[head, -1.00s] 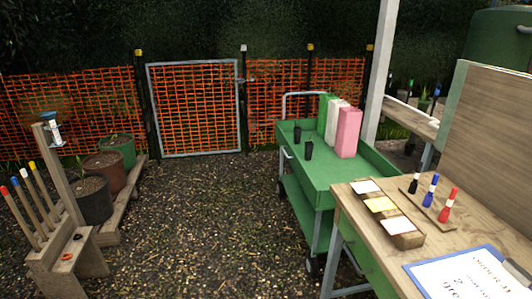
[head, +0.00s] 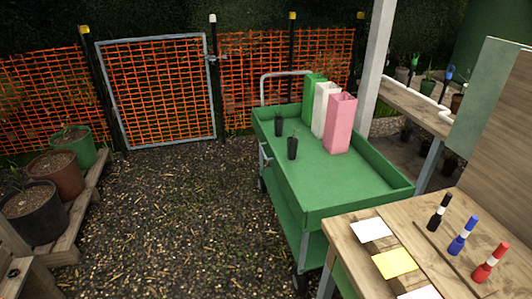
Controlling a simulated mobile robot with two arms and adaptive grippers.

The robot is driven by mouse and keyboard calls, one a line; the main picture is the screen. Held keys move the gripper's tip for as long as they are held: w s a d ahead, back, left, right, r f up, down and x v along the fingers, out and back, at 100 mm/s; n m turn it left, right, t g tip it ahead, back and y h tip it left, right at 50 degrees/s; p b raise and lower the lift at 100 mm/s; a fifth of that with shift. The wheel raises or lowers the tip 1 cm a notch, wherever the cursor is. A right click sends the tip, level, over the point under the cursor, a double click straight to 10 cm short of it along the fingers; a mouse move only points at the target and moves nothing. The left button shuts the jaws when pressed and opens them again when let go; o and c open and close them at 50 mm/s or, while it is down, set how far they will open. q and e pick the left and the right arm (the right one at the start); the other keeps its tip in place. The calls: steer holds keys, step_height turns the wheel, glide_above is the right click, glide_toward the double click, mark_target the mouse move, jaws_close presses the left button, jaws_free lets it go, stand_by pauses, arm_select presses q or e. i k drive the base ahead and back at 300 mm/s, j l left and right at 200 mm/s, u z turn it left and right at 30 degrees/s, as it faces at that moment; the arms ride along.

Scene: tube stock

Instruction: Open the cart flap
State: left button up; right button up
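A green cart (head: 355,185) stands right of the middle in the head view, with a grey push handle at its far end. Its tray holds two small dark pots with seedlings, one of them the nearer pot (head: 292,148), and green, white and pink tall boxes (head: 340,124). A small grey latch-like part (head: 265,155) shows on the cart's left side. The near side of the cart is partly hidden by the wooden table. I cannot tell which panel is the flap. Neither of my grippers is in view.
A wooden table (head: 395,238) with cards and black, blue and red markers stands at the near right. A grey-framed gate (head: 158,90) stands in the orange mesh fence. Potted plants (head: 55,170) line a bench at left. The gravel (head: 190,215) between is clear.

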mark_target(300, 212)
steer(key=i+j, duration=0.6)
steer(key=j, duration=0.2)
steer(key=i+j+z, duration=0.1)
steer(key=i+j, duration=0.5)
steer(key=j, duration=0.25)
